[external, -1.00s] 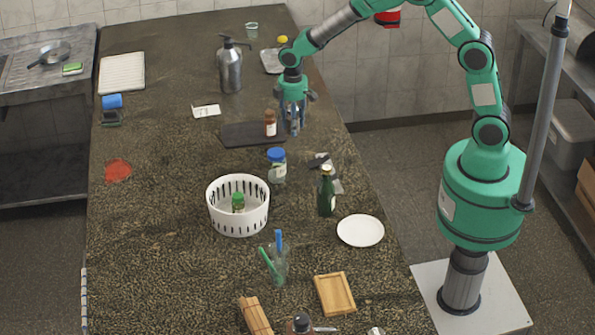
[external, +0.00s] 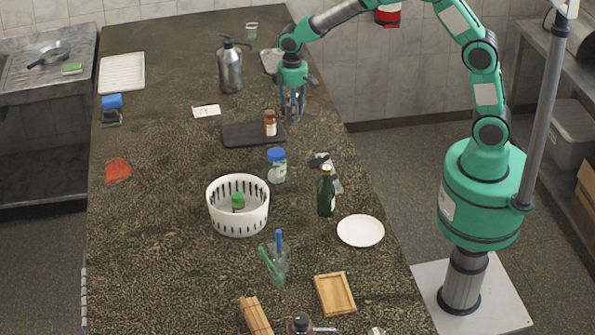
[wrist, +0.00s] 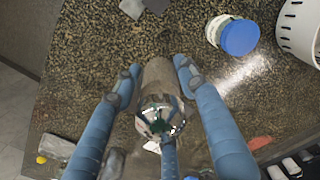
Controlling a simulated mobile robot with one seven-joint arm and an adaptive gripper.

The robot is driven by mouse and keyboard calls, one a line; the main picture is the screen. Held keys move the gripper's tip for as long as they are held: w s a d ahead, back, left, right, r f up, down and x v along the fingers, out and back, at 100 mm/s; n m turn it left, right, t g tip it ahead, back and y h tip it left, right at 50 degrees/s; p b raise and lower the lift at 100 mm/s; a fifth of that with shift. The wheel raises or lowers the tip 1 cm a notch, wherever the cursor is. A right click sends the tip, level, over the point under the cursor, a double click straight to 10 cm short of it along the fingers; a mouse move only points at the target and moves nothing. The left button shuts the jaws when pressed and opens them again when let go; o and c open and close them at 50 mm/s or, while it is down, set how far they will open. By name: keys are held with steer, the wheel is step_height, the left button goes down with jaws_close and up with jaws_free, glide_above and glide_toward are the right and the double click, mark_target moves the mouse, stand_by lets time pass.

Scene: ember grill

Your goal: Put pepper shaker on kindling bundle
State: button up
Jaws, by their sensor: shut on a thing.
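My gripper (external: 291,116) is above the far right part of the counter, beside the dark tray. In the wrist view my gripper's blue fingers (wrist: 152,82) are closed around a grey-brown cylinder with a shiny domed metal top, which looks like the pepper shaker (wrist: 158,110). In the external view the fingers mostly hide it. The kindling bundle (external: 255,316), a bunch of light wooden sticks, lies at the near edge of the picture, partly cut off, far from my gripper.
Between them stand a brown bottle (external: 270,124) on a dark tray (external: 236,136), a blue-lidded jar (external: 277,168), a white basket (external: 238,224), a green bottle (external: 326,194) and a glass with utensils (external: 278,266). A wooden board (external: 335,294) lies right of the bundle.

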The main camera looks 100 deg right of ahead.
steer(key=w+a+n+p, duration=0.15)
steer(key=w+a, duration=0.35)
steer(key=a, duration=0.7)
steer(key=w+a+n+p, duration=0.1)
steer(key=w+a+n, duration=0.3)
steer(key=a, duration=0.8)
steer(key=w+a+n+p, duration=0.2)
steer(key=w+a, duration=0.4)
steer(key=a, duration=0.6)
steer(key=s+a+n+p, duration=0.3)
steer(key=a+n, duration=0.2)
steer(key=a, duration=2.8)
steer(key=shift+s+f, duration=0.15)
steer(key=shift+f, duration=1.25)
steer(key=shift+s+f, duration=0.1)
steer(key=shift+f, duration=1.25)
steer(key=shift+w, duration=0.1)
steer(key=shift+w+a+f+p, duration=0.25)
steer(key=shift+w+a, duration=0.9)
steer(key=shift+w, duration=1.2)
steer(key=shift+w+a+f+p, duration=0.2)
steer(key=shift+w+a, duration=1)
steer(key=shift+w, duration=1.2)
steer(key=shift+w+a+f+p, duration=0.25)
steer(key=shift+w+a, duration=0.9)
steer(key=shift+w, duration=1.2)
